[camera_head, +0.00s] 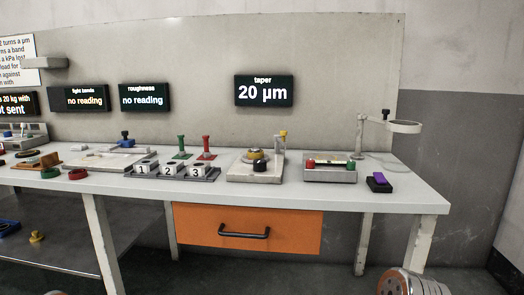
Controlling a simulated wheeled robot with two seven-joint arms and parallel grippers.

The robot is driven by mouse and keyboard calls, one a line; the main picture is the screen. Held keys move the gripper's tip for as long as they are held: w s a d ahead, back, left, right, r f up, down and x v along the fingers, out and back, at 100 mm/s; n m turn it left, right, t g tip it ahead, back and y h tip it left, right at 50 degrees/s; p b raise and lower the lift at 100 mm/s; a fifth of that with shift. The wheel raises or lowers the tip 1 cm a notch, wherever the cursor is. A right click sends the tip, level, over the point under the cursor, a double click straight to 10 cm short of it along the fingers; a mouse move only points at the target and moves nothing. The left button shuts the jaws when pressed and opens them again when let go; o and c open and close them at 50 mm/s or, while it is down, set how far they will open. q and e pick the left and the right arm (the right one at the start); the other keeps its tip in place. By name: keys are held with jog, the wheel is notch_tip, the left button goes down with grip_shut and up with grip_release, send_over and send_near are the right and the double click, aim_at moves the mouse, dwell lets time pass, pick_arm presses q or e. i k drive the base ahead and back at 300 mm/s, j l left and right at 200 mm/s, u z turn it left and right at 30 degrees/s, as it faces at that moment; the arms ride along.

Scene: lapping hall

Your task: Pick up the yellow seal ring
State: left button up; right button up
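A yellow, round, ring-like piece (256,154) sits on a light fixture block (240,173) near the middle of the bench; it is too small to tell for certain whether it is the seal ring. A black knob (260,165) stands in front of it and hides part of it. A smaller yellow piece (283,133) tops a post at the back right of the fixture. Another yellow object (36,237) lies low at the left, below the bench top; its shape is unclear.
The bench top (400,190) is mostly clear at its right end. Numbered blocks (171,170) stand left of the fixture; a tray (330,175) with red and green knobs stands right. Red (77,174) and green rings lie left. An orange drawer (200,228) hangs below.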

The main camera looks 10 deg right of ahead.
aim_at(251, 155)
jog(key=j+z, duration=0.35)
jog(key=j, duration=0.25)
jog(key=j+z, duration=0.4)
jog(key=j, duration=0.2)
jog(key=j+z, duration=0.35)
jog(key=j, duration=0.25)
jog(key=k+j+z, duration=0.15)
jog(key=j+z, duration=0.25)
jog(key=j, duration=0.15)
